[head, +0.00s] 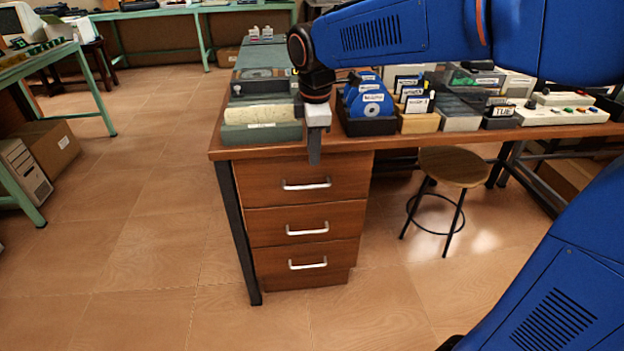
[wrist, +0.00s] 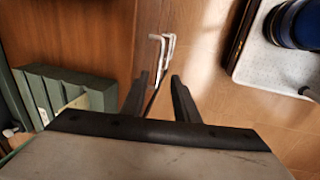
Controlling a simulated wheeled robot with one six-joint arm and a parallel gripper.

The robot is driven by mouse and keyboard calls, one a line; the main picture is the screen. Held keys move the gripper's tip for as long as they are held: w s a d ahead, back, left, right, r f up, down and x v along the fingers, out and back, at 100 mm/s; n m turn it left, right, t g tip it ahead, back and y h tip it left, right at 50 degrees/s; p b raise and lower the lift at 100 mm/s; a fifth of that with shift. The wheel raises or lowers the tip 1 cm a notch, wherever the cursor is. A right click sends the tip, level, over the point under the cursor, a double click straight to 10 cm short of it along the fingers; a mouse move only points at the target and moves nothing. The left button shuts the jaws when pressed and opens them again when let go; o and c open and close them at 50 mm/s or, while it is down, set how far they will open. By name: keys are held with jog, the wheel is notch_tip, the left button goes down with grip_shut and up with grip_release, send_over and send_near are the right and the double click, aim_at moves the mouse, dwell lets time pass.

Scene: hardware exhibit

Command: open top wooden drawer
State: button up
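The top wooden drawer (head: 262,183) is the uppermost of three in the brown cabinet under the desk, and its front looks flush with the others. Its silvery bar handle (head: 306,185) runs level across the front. My gripper (head: 314,160) points down at the desk's front edge, above this handle and apart from it. In the wrist view, the two dark fingers (wrist: 160,77) are spread with nothing between them. Pale handles (wrist: 162,48) show just beyond the fingertips, overlapping, so I cannot tell them fully apart there.
Two lower drawers with handles (head: 307,229) sit below. The desk top holds green-grey boxes (head: 261,132), blue disks (head: 369,102) and small bins. A round stool (head: 454,167) stands right of the cabinet. The floor (head: 150,240) in front and to the left is clear.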

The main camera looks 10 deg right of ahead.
send_near(312, 179)
jog(key=f, duration=0.2)
jog(key=s+f, duration=0.1)
jog(key=f, duration=0.1)
jog(key=s+f, duration=0.1)
jog(key=f, duration=0.1)
jog(key=shift+s+a+f, duration=0.1)
jog(key=shift+a+f, duration=0.15)
jog(key=shift+f, duration=0.05)
grip_shut()
